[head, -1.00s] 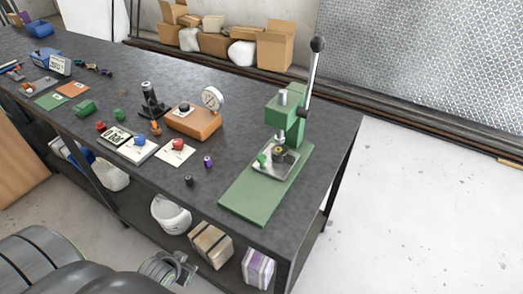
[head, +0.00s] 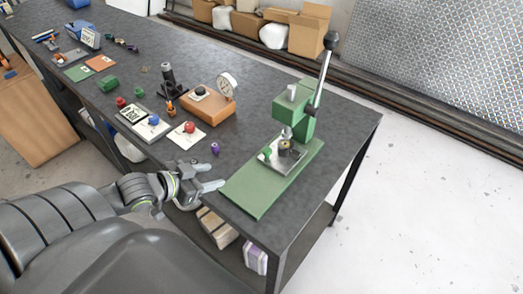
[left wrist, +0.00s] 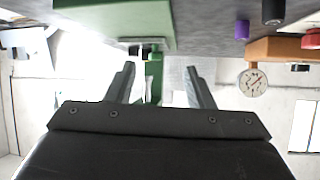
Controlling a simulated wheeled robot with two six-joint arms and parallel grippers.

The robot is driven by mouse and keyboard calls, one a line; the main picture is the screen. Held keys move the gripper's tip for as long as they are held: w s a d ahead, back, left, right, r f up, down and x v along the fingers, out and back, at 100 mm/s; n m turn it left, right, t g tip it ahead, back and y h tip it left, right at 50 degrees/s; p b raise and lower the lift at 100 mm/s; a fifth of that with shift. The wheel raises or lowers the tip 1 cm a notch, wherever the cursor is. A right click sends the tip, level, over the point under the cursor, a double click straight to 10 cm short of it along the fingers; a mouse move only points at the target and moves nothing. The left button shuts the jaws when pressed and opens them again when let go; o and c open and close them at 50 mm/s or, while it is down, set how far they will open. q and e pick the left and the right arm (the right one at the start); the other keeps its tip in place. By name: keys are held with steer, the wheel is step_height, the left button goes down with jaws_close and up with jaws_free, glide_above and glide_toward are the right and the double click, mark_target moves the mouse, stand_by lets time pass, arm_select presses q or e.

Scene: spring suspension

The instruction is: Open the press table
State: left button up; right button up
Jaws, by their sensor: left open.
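A green press (head: 303,122) stands at the right end of the workbench, its lever (head: 322,75) raised with a black ball on top. On its green base plate (head: 255,192) sits a small metal table (head: 270,158) with a green knob (head: 267,152) at its left side and a dark round part (head: 285,148) on it. My left gripper (head: 219,168) is open and empty, just left of the base plate. In the left wrist view the open fingers (left wrist: 162,75) point toward the green base (left wrist: 115,24). My right gripper is not in view.
An orange block with a dial gauge (head: 227,85) and a small purple cylinder (head: 215,148) stand left of the press. A white card with a red knob (head: 188,128) lies near the gripper. The dark bench (head: 345,125) is clear right of the press.

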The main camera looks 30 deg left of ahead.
arm_select(q)
step_height(320, 180, up, 3)
steer(key=w+h, duration=0.1)
steer(key=w, duration=0.1)
steer(key=t+b, duration=0.1)
steer(key=b, duration=0.3)
glide_toward(265, 151)
steer(key=x, duration=0.6)
steer(key=shift+w+f, duration=0.15)
steer(key=shift+w, duration=0.25)
steer(key=shift+x, duration=0.8)
steer(key=shift+d, duration=0.1)
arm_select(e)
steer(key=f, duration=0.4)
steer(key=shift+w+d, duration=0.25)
arm_select(q)
steer(key=shift+s, duration=0.1)
jaws_close()
